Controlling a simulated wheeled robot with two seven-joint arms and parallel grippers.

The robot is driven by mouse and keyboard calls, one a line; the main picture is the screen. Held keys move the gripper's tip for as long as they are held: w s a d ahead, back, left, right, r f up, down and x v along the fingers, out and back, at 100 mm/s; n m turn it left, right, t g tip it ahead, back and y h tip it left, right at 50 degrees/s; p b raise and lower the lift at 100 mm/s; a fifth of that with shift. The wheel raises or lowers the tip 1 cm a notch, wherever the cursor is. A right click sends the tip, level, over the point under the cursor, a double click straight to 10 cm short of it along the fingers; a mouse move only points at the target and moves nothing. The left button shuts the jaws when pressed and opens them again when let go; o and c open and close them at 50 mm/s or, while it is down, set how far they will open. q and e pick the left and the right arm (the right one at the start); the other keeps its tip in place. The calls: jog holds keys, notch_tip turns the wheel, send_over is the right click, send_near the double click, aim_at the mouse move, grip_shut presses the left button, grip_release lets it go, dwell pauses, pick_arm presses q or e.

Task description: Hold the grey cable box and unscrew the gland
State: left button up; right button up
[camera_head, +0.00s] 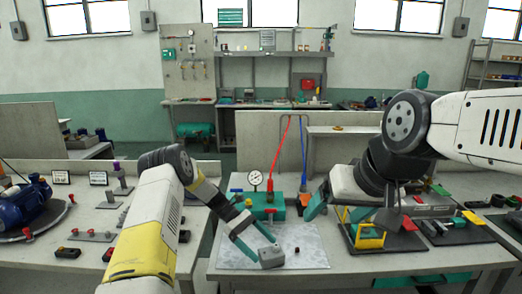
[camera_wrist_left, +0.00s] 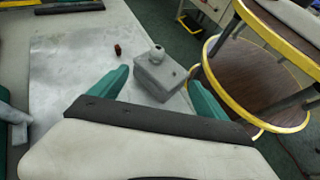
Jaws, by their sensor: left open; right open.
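The grey cable box (camera_head: 271,258) stands near the front edge of a pale metallic sheet (camera_head: 313,258) on the bench. In the left wrist view the box (camera_wrist_left: 160,80) has a rounded light-grey gland (camera_wrist_left: 157,54) on its top. My left gripper (camera_head: 260,249) is open, with its teal fingertips close to the box. In the left wrist view the box lies between and slightly beyond the fingers of this gripper (camera_wrist_left: 157,90); I cannot tell whether they touch it. My right gripper (camera_head: 336,211) is open and empty, above the bench to the right of the box.
A small dark red-brown piece (camera_head: 297,250) lies on the sheet beside the box. A teal block (camera_head: 266,206) and a pressure gauge (camera_head: 255,178) stand behind. A dark board with yellow fixtures (camera_head: 369,239) lies to the right. The sheet's front right is clear.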

aim_at(269, 253)
pick_arm(q)
jog(key=shift+x, duration=1.9)
